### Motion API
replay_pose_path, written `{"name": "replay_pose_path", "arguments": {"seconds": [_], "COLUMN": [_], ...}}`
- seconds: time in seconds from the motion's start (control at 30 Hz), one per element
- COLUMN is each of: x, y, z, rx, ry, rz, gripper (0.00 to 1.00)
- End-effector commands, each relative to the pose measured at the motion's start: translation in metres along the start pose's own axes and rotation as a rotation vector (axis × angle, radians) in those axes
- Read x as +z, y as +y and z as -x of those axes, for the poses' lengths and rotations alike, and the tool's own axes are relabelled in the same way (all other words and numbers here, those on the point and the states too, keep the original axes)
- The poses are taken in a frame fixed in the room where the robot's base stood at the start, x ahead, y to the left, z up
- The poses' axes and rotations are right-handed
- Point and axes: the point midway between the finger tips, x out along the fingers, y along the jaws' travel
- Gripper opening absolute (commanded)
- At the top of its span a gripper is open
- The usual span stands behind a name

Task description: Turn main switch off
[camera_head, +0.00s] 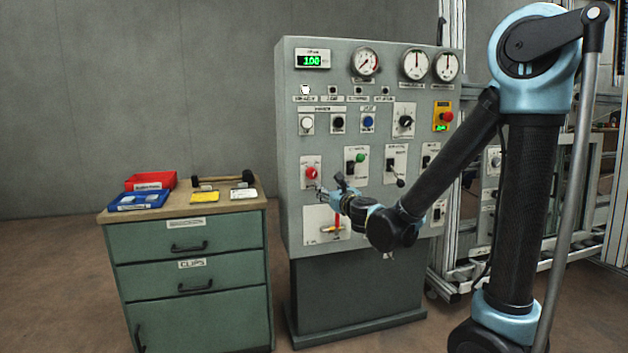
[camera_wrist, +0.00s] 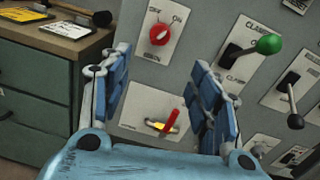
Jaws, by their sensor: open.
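A grey control cabinet (camera_head: 305,80) stands ahead. On its lower left is a red rotary knob (camera_head: 311,173) on a white plate; in the wrist view the red knob (camera_wrist: 159,34) sits under OFF and ON marks. Below it, a red lever with a yellow part (camera_head: 337,222) is on a larger white plate. In the wrist view the red lever (camera_wrist: 172,121) tilts up to the right. Which one is labelled main switch cannot be read. My gripper (camera_head: 325,195) is open and empty in front of the panel. In the wrist view its fingers (camera_wrist: 160,72) are spread, with the lever between them farther back.
A green-handled lever (camera_wrist: 268,45) and a black-handled lever (camera_wrist: 295,121) project to the right of my fingers. Floor between is narrow.

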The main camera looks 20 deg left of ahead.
Motion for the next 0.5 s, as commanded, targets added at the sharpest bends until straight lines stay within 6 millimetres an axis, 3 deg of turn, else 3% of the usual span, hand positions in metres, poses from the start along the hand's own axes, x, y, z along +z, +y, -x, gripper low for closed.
{"name": "replay_pose_path", "arguments": {"seconds": [0.27,0.5], "x": [-0.003,-0.003], "y": [0.002,0.001], "z": [-0.020,-0.059], "rx": [-0.010,-0.010], "ry": [0.006,0.006], "rz": [-0.036,-0.036], "gripper": [0.57,0.57]}}
